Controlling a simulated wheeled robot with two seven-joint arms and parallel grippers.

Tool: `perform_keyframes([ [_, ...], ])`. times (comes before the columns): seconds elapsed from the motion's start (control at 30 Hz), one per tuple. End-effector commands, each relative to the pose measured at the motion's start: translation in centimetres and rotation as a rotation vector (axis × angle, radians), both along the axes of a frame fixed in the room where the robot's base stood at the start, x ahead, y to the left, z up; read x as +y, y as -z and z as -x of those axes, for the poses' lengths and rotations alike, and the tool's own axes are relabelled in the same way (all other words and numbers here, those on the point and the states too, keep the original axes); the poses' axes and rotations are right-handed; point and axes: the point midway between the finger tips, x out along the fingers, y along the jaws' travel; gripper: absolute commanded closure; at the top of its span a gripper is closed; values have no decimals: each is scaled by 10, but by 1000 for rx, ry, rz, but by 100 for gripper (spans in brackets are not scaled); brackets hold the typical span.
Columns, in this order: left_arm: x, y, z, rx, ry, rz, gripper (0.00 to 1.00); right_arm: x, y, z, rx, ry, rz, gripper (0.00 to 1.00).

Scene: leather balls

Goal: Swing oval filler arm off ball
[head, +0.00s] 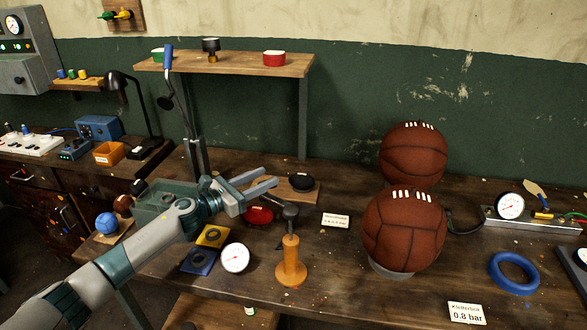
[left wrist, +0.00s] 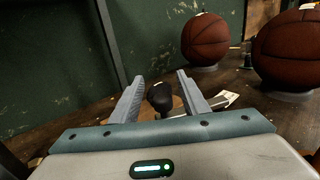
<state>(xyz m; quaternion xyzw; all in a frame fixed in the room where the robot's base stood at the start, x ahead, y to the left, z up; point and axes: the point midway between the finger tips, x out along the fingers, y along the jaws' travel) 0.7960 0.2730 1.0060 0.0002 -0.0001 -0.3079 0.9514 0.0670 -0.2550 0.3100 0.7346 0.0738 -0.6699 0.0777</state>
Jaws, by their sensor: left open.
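My left gripper (head: 274,179) is open, above the bench and left of the balls. In the left wrist view its two fingers (left wrist: 160,78) are apart, with a dark rounded knob (left wrist: 160,98) showing between them. In the head view a dark knob (head: 290,211) on a short dark arm tops an orange post (head: 290,262), just below and right of the fingers. I cannot tell whether this is the oval filler arm. A brown leather ball (head: 403,232) sits on a pale ring, and a second ball (head: 413,153) sits behind it. Nothing visibly joins the post to either ball.
A hose runs from near the front ball to a gauge (head: 510,206) at right. A blue ring (head: 514,273) and a 0.8 bar card (head: 466,313) lie at front right. A white dial (head: 235,258) lies left of the post. A shelf (head: 230,66) stands behind.

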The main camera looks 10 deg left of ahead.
Motion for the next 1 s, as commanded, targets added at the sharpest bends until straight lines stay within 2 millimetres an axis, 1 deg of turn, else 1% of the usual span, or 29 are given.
perform_keyframes([
  [0.07, 1, -14, 0, -6, 1, -5, 59, 0, 4, 0, 0, 0, 0, 50],
  [0.1, -3, -20, 1, -5, 3, -3, 59, 0, 4, 0, 0, 0, 0, 50],
  [0.3, -37, -40, 8, -3, 4, -3, 59, 0, 0, 0, 0, 0, 0, 50],
  [0.43, -54, -52, 11, -3, 3, -1, 59, 0, -3, 0, 0, 0, 0, 50],
  [0.6, -77, -65, 16, -3, 4, 0, 59, 0, -9, 0, 0, 0, 0, 50],
  [0.8, -99, -78, 21, -4, 3, 0, 59, 0, -14, 0, 0, 0, 0, 50],
  [1.0, -112, -84, 24, -1, 1, 1, 59, 0, -16, 0, 0, 0, 0, 50],
])
